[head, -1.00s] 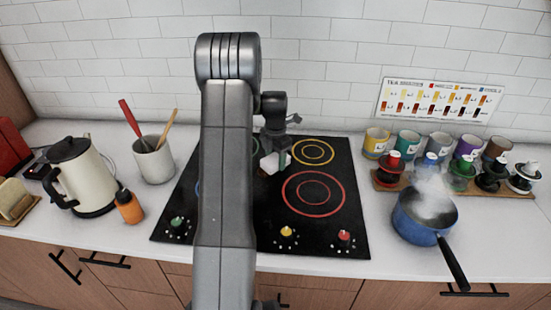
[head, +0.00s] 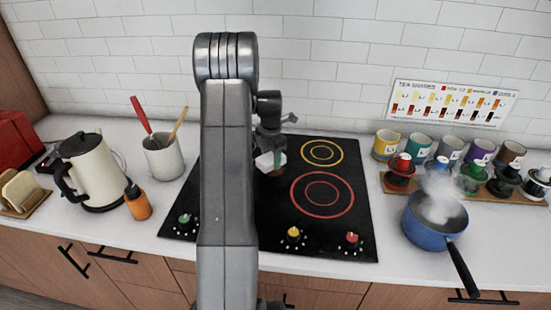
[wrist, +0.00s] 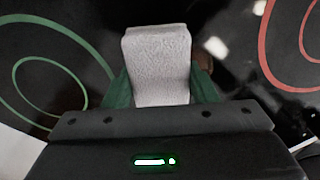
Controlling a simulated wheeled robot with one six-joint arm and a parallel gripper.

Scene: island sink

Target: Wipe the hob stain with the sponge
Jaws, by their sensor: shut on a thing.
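My gripper (wrist: 160,92) is shut on a pale grey-white sponge (wrist: 158,60), with green pieces on both sides of it. In the head view the sponge (head: 266,161) is low over the black glass hob (head: 275,205), between the rear yellow ring and my arm. I cannot tell whether it touches the glass. A small brown patch (wrist: 204,63), perhaps the stain, shows just right of the sponge in the wrist view, partly hidden. Green rings lie left of the sponge and red rings right. My arm hides the hob's left middle.
A steaming blue pan (head: 435,220) stands right of the hob, before a rack of several cups and colored-top items. A utensil pot (head: 163,158), cream kettle (head: 95,175) and orange bottle (head: 137,203) stand to the left. Green, yellow and red knobs line the hob's front.

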